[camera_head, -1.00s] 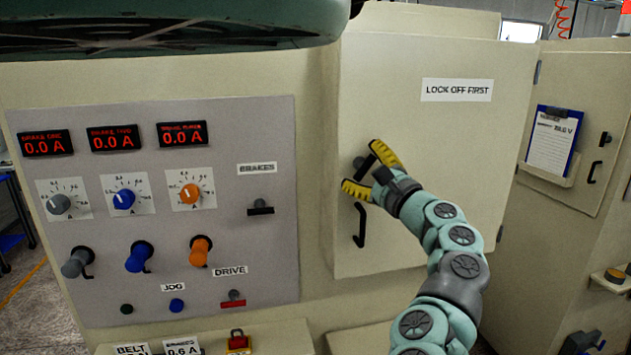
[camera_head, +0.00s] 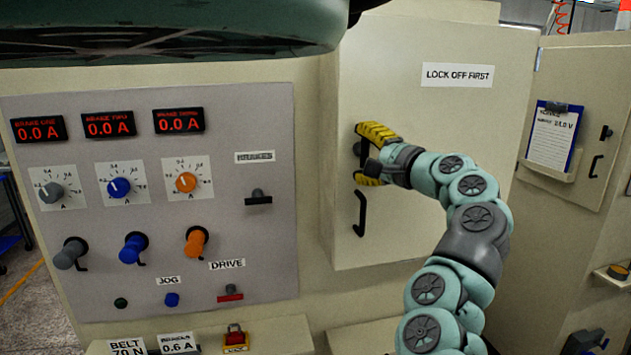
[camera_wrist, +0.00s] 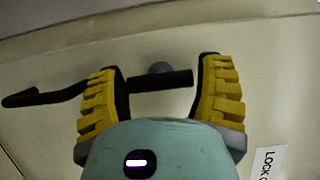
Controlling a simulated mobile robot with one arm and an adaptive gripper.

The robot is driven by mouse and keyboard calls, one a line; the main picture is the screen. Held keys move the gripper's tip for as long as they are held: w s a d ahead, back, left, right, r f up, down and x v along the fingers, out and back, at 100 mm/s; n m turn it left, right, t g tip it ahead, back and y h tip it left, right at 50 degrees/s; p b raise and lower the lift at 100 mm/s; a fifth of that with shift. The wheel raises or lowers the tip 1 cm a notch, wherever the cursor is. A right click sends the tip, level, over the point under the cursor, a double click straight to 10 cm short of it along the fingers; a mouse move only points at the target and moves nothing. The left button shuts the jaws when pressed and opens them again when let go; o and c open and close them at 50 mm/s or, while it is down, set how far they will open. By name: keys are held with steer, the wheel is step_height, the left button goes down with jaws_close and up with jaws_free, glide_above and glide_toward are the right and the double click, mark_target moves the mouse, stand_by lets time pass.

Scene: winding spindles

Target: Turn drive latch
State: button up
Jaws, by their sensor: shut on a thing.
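The latch is a short black bar (camera_wrist: 161,81) on a round grey hub (camera_wrist: 160,67), mounted on the beige cabinet door (camera_head: 440,130). My gripper (camera_head: 364,155) has yellow ribbed fingers, one above the other in the head view, at the bar's two ends. In the wrist view my gripper (camera_wrist: 160,76) is shut on the bar, with a finger at each end. The bar looks about upright in the head view.
A black pull handle (camera_head: 360,213) sits just below the latch on the same door. A "LOCK OFF FIRST" label (camera_head: 457,75) is at upper right. A grey control panel (camera_head: 225,190) with knobs and levers stands to the left. A clipboard (camera_head: 553,138) hangs at right.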

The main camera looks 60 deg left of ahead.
stand_by(0.4)
steer(key=o, duration=1.2)
steer(key=shift+c, duration=0.2)
steer(key=shift+d, duration=0.15)
steer(key=d, duration=1.1)
steer(key=shift+d, duration=0.35)
steer(key=shift+w, duration=0.1)
